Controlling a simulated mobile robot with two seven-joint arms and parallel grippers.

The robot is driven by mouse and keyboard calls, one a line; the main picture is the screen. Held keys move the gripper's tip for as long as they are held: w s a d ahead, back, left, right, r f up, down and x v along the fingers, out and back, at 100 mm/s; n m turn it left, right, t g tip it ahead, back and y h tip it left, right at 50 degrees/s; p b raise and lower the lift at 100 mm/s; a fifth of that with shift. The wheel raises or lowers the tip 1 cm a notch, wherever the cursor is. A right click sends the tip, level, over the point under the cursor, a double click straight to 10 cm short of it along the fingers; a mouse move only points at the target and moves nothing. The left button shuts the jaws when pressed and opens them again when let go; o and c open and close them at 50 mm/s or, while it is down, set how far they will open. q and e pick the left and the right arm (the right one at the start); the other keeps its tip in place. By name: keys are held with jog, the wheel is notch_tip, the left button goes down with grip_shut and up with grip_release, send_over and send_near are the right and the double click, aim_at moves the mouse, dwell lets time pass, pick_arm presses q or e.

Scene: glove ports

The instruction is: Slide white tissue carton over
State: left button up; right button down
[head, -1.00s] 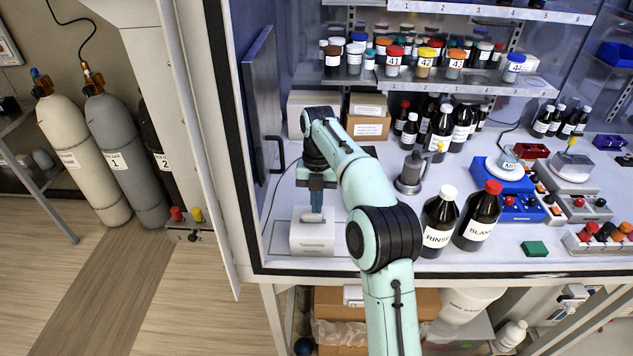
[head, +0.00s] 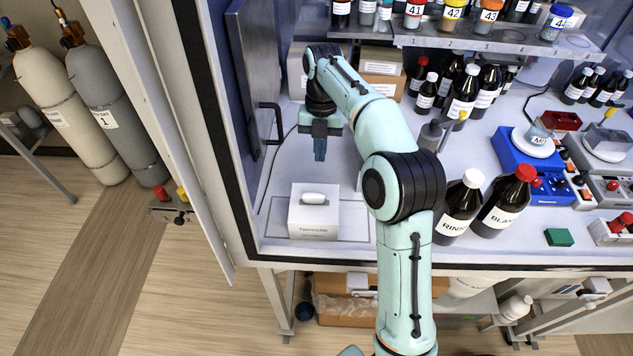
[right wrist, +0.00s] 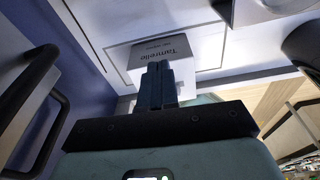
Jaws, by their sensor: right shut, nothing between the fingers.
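The white tissue carton (head: 314,220) stands upright on the white bench near its front left corner. A pale tissue tuft shows on its top, and small lettering on its front. It sits within a thin rectangular outline on the bench top. My right gripper (head: 319,150) is above and behind the carton in the head view, fingers pointing down, shut and empty, with a visible gap to it. My left gripper is out of view.
A dark door handle (head: 273,122) is left of my right gripper. Brown RINSE (head: 460,210) and BLANK (head: 503,200) bottles stand right of my arm. Boxes (head: 380,68) stand behind it. The bench's front edge lies just before the carton.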

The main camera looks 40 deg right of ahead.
aim_at(317, 193)
jog(key=s+a+b, duration=0.1)
jog(key=s+a, duration=0.1)
jog(key=s, duration=0.1)
jog(key=s+a+b, duration=0.1)
jog(key=s+a, duration=0.2)
jog(key=shift+s+a+f, duration=0.2)
jog(key=shift+s+a, duration=0.05)
jog(key=shift+a, duration=0.1)
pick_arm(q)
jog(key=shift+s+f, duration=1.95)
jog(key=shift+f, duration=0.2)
pick_arm(e)
jog(key=shift+s+f, duration=0.1)
jog(key=shift+f, duration=0.65)
pick_arm(q)
jog(key=shift+b, duration=0.3)
pick_arm(e)
jog(key=shift+f, duration=0.15)
jog(key=shift+a, duration=0.1)
